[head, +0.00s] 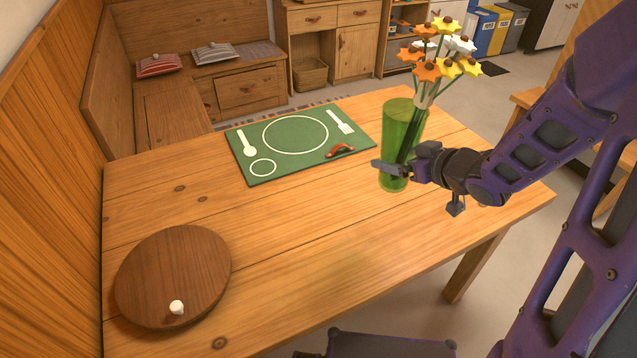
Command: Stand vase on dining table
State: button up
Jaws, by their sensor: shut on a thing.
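A green glass vase (400,125) with orange, yellow and white flowers (440,60) is upright at the right side of the wooden dining table (300,230). My gripper (392,167) comes from the right and is shut on the lower part of the vase. The vase's base appears at or just above the tabletop; I cannot tell whether it touches. My fingers hide part of the lower vase.
A green placemat (300,168) with white place-setting shapes and a small red-brown curved object (341,151) lies left of the vase. A round brown wooden board (172,275) with a white knob (177,307) is at the near left. The table's middle is clear.

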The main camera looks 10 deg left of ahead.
jog(key=s+a+f+n+g+y+b, duration=0.4)
jog(key=s+a+f+n+g, duration=0.2)
jog(key=a+f, duration=0.15)
jog(key=shift+n+y, duration=0.3)
jog(key=shift+y, duration=0.1)
jog(key=shift+f+b, duration=1.55)
jog(key=shift+f, duration=3.75)
jog(key=shift+f, duration=0.15)
jog(key=o, duration=1.4)
jog(key=shift+o, duration=0.2)
jog(key=shift+d+r, duration=0.15)
jog(key=shift+r, duration=0.1)
jog(key=p+v, duration=0.3)
jog(key=v, duration=0.8)
jog(key=shift+s+d+r, duration=0.2)
jog(key=shift+s+d, duration=0.05)
jog(key=shift+d, duration=0.05)
